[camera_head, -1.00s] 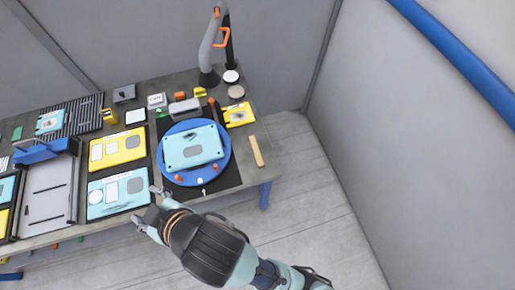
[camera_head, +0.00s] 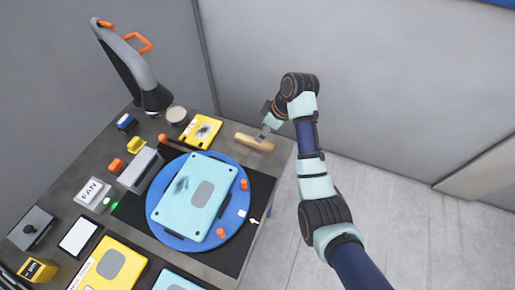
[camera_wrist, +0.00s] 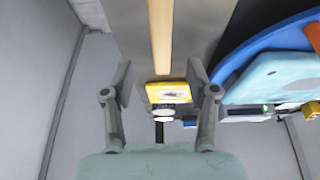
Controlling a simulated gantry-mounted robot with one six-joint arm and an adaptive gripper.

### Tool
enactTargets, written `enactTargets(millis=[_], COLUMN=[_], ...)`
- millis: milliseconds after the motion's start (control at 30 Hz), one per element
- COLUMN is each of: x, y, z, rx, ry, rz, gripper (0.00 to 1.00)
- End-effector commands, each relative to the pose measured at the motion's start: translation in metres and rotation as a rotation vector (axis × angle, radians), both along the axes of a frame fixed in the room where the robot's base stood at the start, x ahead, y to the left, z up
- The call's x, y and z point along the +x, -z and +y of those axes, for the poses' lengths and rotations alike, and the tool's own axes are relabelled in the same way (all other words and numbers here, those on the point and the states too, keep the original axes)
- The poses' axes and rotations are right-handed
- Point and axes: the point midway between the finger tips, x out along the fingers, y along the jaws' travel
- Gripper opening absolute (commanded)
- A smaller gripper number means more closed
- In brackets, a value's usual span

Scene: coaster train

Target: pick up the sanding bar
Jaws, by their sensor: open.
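The sanding bar (camera_head: 254,143) is a long tan bar lying near the right edge of the table (camera_head: 229,130). In the wrist view the bar (camera_wrist: 160,35) runs down from the top edge, lined up with the gap between my fingers. My gripper (camera_head: 265,133) is at the bar's right part in the head view, and the arm partly covers that area. In the wrist view my gripper (camera_wrist: 160,85) is open, one finger on each side, with nothing held between them. Contact with the bar cannot be told.
A blue turntable (camera_head: 165,226) carrying a light-blue panel (camera_head: 190,195) is left of the bar. A yellow plate (camera_head: 200,131) and a round beige disc (camera_head: 176,114) lie beyond it. A grey curved fixture (camera_head: 135,70) with an orange handle stands at the back. Walls are behind.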

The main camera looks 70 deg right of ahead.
Motion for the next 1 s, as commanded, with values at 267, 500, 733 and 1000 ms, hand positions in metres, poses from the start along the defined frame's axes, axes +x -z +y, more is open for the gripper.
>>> enactTargets(millis=[267, 500, 733, 1000], x=[0.010, 0.025, 0.028, 0.028], y=[0.024, 0.063, 0.068, 0.068], z=[0.002, 0.003, 0.003, 0.003], rx=[0.001, 0.002, 0.000, 0.000], ry=[0.000, 0.000, 0.000, 0.001], rz=[0.002, 0.002, 0.001, 0.001], gripper=[0.58, 0.58, 0.58, 0.27])
